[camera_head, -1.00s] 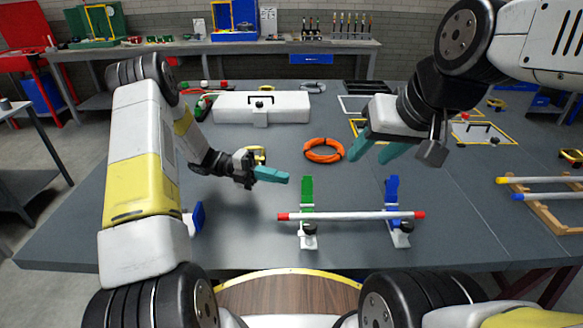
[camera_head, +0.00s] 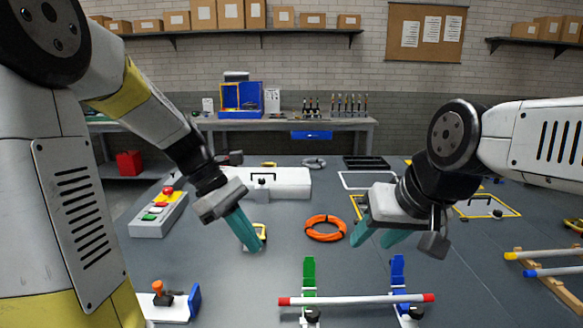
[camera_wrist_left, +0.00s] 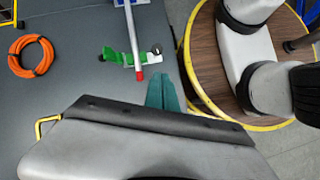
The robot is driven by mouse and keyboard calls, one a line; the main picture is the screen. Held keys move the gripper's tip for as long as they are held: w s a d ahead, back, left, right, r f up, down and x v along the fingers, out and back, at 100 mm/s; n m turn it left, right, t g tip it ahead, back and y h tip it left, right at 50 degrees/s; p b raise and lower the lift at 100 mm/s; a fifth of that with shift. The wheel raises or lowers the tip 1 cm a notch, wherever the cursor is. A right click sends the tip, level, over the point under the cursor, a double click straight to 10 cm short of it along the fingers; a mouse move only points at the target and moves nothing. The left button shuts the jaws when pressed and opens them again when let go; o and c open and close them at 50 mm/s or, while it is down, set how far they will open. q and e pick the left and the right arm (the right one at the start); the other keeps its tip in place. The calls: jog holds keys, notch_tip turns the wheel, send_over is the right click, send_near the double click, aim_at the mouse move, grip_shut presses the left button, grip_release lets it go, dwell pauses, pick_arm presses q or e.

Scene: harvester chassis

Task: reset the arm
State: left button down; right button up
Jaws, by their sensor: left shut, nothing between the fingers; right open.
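My left gripper (camera_head: 243,230) is shut and empty, its teal fingers together and pointing down above the table. It is left of the orange cable ring (camera_head: 325,228) and apart from it. In the left wrist view its fingers (camera_wrist_left: 165,95) are together with nothing between them. My right gripper (camera_head: 378,238) is open and empty, its two teal fingers apart, just right of the ring. A white rod with red ends (camera_head: 356,300) lies across a green-backed holder (camera_head: 309,275) and a blue-backed holder (camera_head: 398,275). The rod's red end (camera_wrist_left: 139,76) shows in the left wrist view.
A grey control box with buttons (camera_head: 158,215) stands at the left, and a white case (camera_head: 275,184) behind. A white-and-blue fixture with an orange knob (camera_head: 165,302) is at front left. Rods on a wooden rack (camera_head: 545,265) lie at the right. The table between ring and holders is clear.

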pick_arm(q)
jog(key=s+a+r+m+t+y, duration=0.4)
jog(key=s+a+r+m+t, duration=0.2)
jog(key=m, duration=0.8)
jog(key=shift+s+r+t, duration=0.15)
jog(key=shift+s+t, duration=0.95)
jog(key=shift+s, duration=0.15)
